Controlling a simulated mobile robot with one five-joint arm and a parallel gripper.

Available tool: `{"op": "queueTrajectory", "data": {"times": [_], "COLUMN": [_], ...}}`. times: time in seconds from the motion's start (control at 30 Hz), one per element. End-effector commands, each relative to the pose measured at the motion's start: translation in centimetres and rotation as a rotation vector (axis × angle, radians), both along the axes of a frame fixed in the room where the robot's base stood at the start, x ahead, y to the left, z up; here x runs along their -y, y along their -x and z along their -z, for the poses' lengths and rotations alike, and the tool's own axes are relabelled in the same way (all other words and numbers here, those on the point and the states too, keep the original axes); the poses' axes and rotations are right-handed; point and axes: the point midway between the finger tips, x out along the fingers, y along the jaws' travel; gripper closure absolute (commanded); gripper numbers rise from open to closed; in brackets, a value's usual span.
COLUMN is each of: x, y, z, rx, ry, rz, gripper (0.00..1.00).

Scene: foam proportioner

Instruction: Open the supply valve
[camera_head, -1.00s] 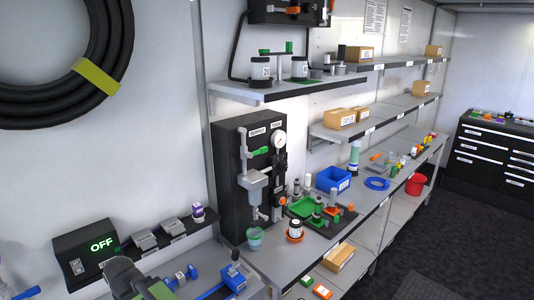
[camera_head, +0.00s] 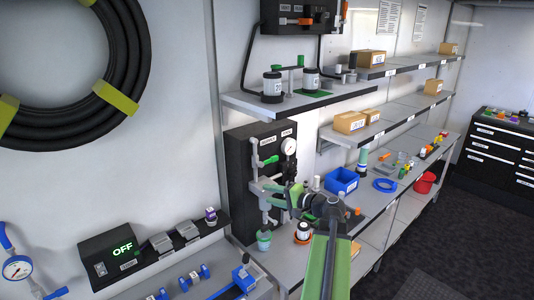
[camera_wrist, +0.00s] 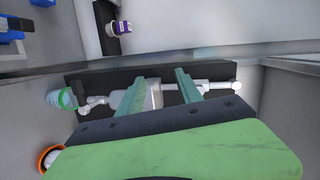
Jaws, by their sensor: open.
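The black proportioner panel (camera_head: 240,165) stands upright on the bench against the wall, with a gauge, pipes and a grey body. A green lever (camera_head: 268,161) sits on its left pipe, below a label too small to read surely. It lies roughly level across the pipe. My gripper (camera_head: 276,191) is open in front of the panel, a little below the green lever. In the wrist view my two green fingers (camera_wrist: 158,84) are spread apart over the grey body and white pipe (camera_wrist: 215,86). I cannot make out the green lever in the wrist view; contact cannot be told.
A green-rimmed cup (camera_head: 264,241) stands below the panel, and an orange-ringed jar (camera_head: 303,232) is right of it. A shelf (camera_head: 275,108) with bottles hangs above. A box reading OFF (camera_head: 112,255) is at left; a blue bin (camera_head: 341,181) is at right.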

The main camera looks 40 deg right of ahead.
Motion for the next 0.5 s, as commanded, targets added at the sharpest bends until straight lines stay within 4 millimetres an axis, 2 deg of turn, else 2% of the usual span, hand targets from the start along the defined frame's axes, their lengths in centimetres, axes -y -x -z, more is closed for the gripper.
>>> {"op": "queueTrajectory", "data": {"times": [0.03,0.1,0.2,0.37,0.5], "x": [3.2,6.1,8.3,8.8,8.9], "y": [2.3,4.7,6.6,7.0,5.5], "z": [-2.4,-4.4,-5.8,-6.1,-6.1], "rx": [0.059,0.126,0.182,0.198,0.196], "ry": [-0.028,-0.057,-0.079,-0.085,-0.085], "rz": [0.074,0.147,0.204,0.218,0.213], "gripper": [0.58,0.58,0.58,0.58,0.58]}}
